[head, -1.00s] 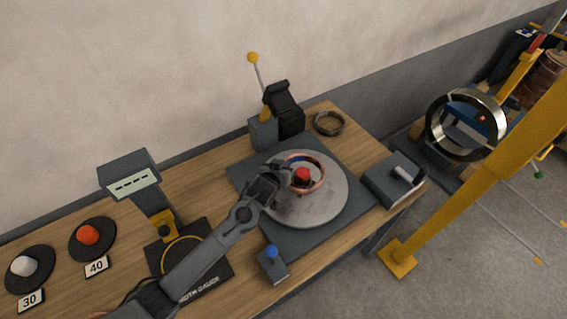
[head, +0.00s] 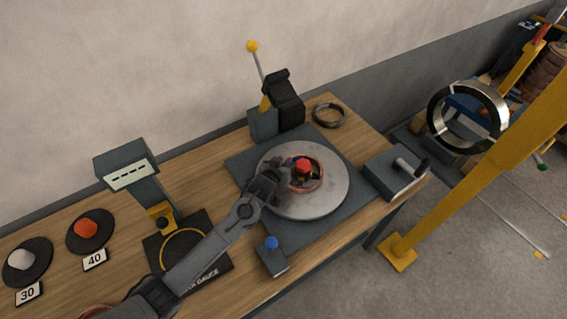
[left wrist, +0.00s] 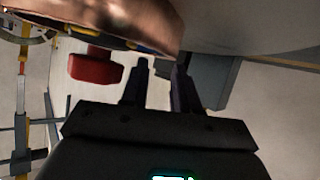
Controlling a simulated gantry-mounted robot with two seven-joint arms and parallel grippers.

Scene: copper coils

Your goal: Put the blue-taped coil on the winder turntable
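The copper coil (head: 320,183) lies low around the red-knobbed hub (head: 303,166) of the round grey turntable (head: 325,205). It looks about level, but whether it rests fully on the disc is hard to tell. My left gripper (head: 280,178) is at the coil's left side. In the left wrist view the coil (left wrist: 110,18) fills the top left, with a little blue and yellow at its rim. The narrowly spaced fingers (left wrist: 161,68) meet its edge and appear closed on its wall; the contact is partly hidden. The red knob (left wrist: 95,65) is beside them. My right gripper is out of view.
A lever with a yellow knob (head: 252,46) and a dark ring (head: 328,115) stand behind the turntable. A crank box (head: 392,175) is at its right, a blue-button box (head: 272,258) in front. A gauge (head: 127,170) and two labelled discs are left. A yellow post (head: 470,175) stands right.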

